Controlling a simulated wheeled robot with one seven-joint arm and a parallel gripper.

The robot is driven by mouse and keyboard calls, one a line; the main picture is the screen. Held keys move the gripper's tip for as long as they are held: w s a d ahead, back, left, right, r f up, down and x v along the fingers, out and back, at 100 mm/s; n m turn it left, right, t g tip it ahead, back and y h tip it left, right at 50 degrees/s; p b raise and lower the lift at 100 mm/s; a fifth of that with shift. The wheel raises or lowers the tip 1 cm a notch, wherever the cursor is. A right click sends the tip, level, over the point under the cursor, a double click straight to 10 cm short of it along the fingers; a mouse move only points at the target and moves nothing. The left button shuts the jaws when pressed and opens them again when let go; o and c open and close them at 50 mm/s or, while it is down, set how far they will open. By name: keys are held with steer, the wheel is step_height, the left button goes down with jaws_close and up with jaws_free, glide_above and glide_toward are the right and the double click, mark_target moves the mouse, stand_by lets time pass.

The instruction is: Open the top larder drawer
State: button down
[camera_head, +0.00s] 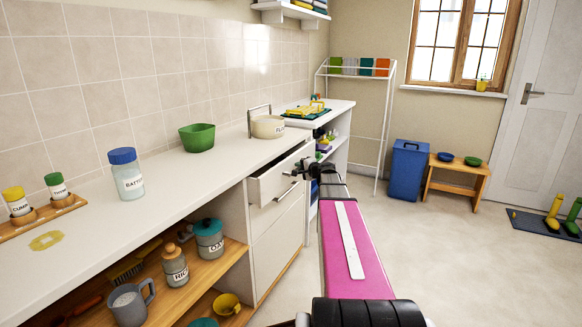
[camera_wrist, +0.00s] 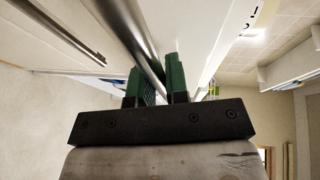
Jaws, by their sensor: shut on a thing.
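The white top drawer (camera_head: 270,187) of the cupboard under the counter stands partly open, with its inside showing from above. My gripper (camera_head: 299,170) is at the drawer's front, small and partly hidden by my arm in the head view. In the wrist view, the green fingers of my gripper (camera_wrist: 160,84) are closed on a round metal bar, the drawer handle (camera_wrist: 138,35). The handle runs between the two fingers.
Below is a shut drawer with a bar handle (camera_head: 289,204). Left of it, open shelves hold jars, including a teal-lidded jar (camera_head: 209,239). A pot (camera_head: 268,127) and green bowl (camera_head: 198,137) stand on the counter (camera_head: 175,195).

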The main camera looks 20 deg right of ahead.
steer(key=s+d, duration=1.3)
steer(key=shift+s, duration=0.15)
steer(key=shift+d, duration=0.1)
steer(key=c, duration=1.1)
jaws_free()
steer(key=v, duration=1)
steer(key=shift+s+d, duration=0.15)
steer(key=shift+s, duration=0.25)
